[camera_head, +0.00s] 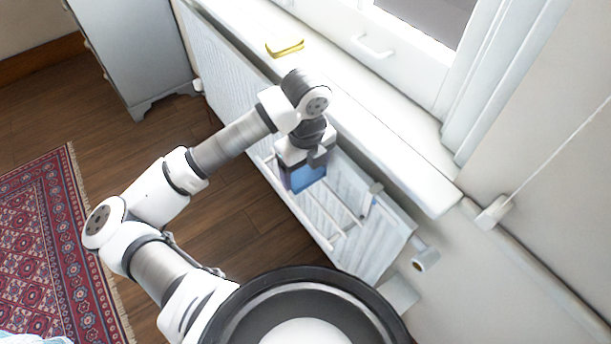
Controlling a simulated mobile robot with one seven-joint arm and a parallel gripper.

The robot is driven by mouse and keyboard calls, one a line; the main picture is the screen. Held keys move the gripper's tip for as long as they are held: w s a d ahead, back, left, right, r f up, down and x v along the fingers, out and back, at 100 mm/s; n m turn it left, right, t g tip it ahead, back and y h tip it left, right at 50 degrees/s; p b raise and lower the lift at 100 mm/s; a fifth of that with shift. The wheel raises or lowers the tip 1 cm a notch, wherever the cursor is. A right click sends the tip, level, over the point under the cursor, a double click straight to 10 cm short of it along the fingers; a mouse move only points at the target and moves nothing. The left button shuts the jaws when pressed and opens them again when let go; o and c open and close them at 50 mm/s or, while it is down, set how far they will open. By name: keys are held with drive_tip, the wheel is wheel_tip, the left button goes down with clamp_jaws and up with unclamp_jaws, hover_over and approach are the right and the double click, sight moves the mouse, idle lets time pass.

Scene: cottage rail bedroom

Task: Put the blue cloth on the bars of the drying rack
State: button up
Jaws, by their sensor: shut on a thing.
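The blue cloth (309,178) hangs below my gripper (306,160), which is shut on it. Only a small blue patch of the cloth shows; the gripper hides the rest. The white drying rack (325,243) is fixed along the front of the radiator, with thin bars running lengthwise. My gripper points down over the rack's middle part. The cloth appears over or just above the bars; I cannot tell whether it touches them. My gripper hides part of the rack behind it.
The white radiator (228,72) stands under the windowsill (390,138), close beside my arm. A small yellow item (285,47) lies on the sill. A pale chest of drawers (140,55) stands at the back left. The wooden floor between the rug (50,225) and rack is clear.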

sight(306, 171)
drive_tip(key=shift+f, duration=1.75)
drive_tip(key=shift+f, duration=0.2)
drive_tip(key=o, duration=0.7)
drive_tip(key=shift+r, duration=0.1)
drive_tip(key=shift+c, duration=0.2)
drive_tip(key=shift+r, duration=0.1)
drive_tip(key=shift+r, duration=0.2)
wheel_tip(306, 171, up, 12)
drive_tip(key=shift+f+b, duration=0.15)
drive_tip(key=shift+b, duration=0.3)
